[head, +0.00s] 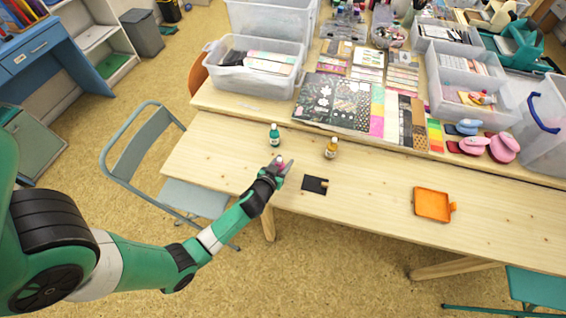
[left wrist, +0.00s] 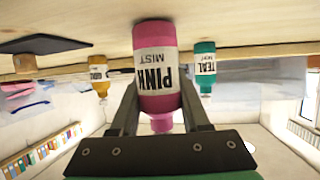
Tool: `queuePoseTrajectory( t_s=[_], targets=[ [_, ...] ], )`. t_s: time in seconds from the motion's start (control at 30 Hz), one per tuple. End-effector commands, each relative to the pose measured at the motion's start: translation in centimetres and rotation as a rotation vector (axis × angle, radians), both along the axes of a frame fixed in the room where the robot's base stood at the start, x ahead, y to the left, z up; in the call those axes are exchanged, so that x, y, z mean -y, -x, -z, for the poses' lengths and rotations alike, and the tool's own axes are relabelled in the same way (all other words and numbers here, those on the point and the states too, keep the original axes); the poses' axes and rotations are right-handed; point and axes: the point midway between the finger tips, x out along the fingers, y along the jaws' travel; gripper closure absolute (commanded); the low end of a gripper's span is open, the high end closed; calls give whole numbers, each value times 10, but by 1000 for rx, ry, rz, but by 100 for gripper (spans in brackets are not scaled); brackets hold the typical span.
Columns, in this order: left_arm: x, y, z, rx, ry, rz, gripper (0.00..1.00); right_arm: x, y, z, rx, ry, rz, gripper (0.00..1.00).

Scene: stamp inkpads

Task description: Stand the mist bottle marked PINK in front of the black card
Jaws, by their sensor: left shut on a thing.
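The mist bottle marked PINK (left wrist: 157,70) is between the fingers of my left gripper (left wrist: 160,115), which is shut on it. The left wrist view is upside down, so the bottle is upright with its base toward the table. I cannot tell whether the base touches the wood. In the head view, my left gripper (head: 281,167) mostly hides the pink bottle (head: 279,160). The black card (head: 314,184) lies flat on the table, to the right of the gripper and a little nearer the front edge. It also shows in the left wrist view (left wrist: 40,44).
A teal bottle (head: 274,137) and a gold bottle (head: 331,149) stand behind the gripper and card. An orange tray (head: 432,205) lies to the right. Papers (head: 338,103), punches and bins fill the back. Bare wood lies between card and tray.

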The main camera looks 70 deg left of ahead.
Motion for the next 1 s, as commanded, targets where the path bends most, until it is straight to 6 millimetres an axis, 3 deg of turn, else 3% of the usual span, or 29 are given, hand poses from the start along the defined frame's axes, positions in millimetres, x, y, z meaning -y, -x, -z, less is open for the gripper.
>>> queuePoseTrajectory(
  t_s=[0.07, 0.1, 0.23, 0.63, 1.0],
  targets=[
    [0, 0, 4, 0, 0, 0, 100, 0, 0, 5, 0, 0, 0, 50],
    [0, 0, 3, -1, 1, 0, 49, 0, 0, 3, 0, 0, 0, 50],
    [0, 0, 2, -1, 1, 0, 25, 0, 0, 3, 0, 0, 0, 50],
    [3, 3, -3, -1, 0, 1, 24, 0, 0, -4, 0, 0, 0, 50],
    [55, 60, -35, -2, 0, 5, 24, 0, 0, -18, 0, 0, 0, 50]
  ],
)
